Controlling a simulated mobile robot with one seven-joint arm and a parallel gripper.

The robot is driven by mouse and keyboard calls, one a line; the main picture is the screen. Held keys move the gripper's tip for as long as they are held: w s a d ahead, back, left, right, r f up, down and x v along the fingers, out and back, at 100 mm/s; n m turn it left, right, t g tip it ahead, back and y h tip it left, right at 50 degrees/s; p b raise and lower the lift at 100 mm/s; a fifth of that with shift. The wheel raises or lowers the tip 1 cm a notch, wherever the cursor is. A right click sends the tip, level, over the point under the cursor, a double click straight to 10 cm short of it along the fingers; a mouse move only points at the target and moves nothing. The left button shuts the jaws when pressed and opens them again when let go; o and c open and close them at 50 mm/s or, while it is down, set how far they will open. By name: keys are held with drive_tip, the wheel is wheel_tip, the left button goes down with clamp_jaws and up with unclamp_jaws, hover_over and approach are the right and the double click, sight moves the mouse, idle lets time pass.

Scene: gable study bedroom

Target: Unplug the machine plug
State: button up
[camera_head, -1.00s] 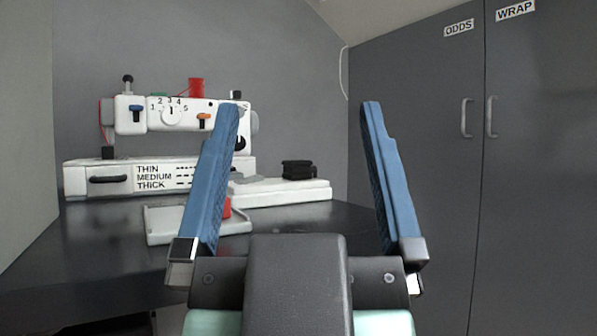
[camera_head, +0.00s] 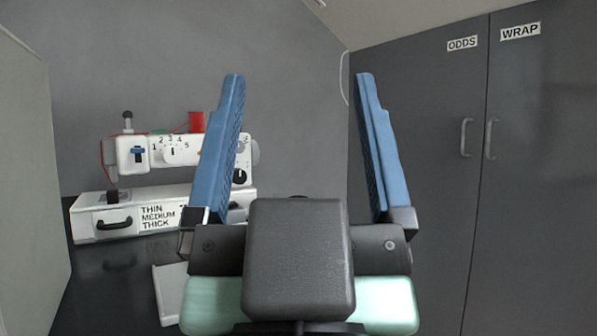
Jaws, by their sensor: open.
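A white sewing machine (camera_head: 145,215) stands on the dark table at the left, with a numbered dial and a red thread spool (camera_head: 196,122) on top. My gripper (camera_head: 298,85) is open and empty. The left finger covers part of the machine's right end. I cannot make out the machine plug; my gripper and arm hide the table area at the machine's right.
Tall grey cupboard doors labelled ODDS (camera_head: 462,44) and WRAP (camera_head: 520,32) stand at the right. A pale panel (camera_head: 30,180) stands at the left. A light tray (camera_head: 171,292) lies on the dark table (camera_head: 100,290). A thin white cord (camera_head: 343,78) hangs near the wall corner.

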wheel_tip(320, 180, up, 19)
drive_tip(key=p, duration=1.6)
